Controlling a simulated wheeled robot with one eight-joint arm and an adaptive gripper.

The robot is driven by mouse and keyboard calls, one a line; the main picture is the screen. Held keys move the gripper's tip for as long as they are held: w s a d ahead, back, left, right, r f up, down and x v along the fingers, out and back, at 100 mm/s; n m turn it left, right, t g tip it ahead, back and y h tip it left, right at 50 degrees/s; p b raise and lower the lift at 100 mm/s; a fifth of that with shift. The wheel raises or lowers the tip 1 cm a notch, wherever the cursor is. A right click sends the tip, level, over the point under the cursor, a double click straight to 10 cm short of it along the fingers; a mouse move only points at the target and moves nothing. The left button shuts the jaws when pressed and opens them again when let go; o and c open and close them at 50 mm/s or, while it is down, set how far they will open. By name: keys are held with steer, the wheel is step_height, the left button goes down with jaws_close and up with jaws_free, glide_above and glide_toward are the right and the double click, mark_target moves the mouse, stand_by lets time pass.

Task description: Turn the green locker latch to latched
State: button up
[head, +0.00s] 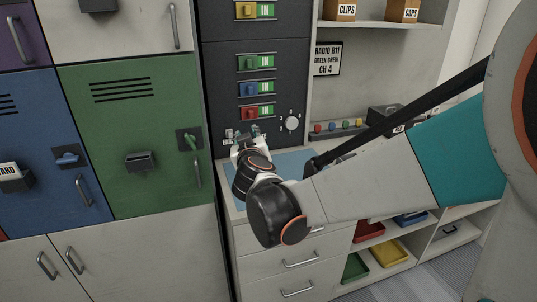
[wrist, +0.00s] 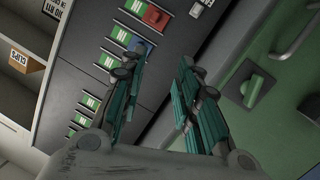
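The green locker (head: 130,185) has a green latch (head: 190,140) on a dark plate at its right edge, above a bar handle. The latch handle stands steep, slightly tilted, in the head view. The latch also shows in the wrist view (wrist: 255,88), right of the fingers, as a raised green bar on a dark plate. My gripper (head: 246,135) is in front of the dark panel, right of the latch and apart from it. In the wrist view its two teal-padded fingers (wrist: 158,72) are spread with nothing between them. Nothing hides the latch.
The dark panel (head: 222,70) behind the gripper carries coloured switches and a round dial (head: 292,122). A blue locker (head: 40,130) with a blue, roughly level latch (head: 67,158) is at the left. A blue-topped drawer cabinet (head: 290,163) lies below my gripper. A black holder (head: 140,161) juts from the green door.

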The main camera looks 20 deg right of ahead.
steer(key=s+d+f+m+g, duration=0.1)
steer(key=s+d+g, duration=0.3)
steer(key=s, duration=0.9)
steer(key=shift+d+f+m, duration=0.2)
steer(key=shift+d+m, duration=0.1)
steer(key=shift+d, duration=0.95)
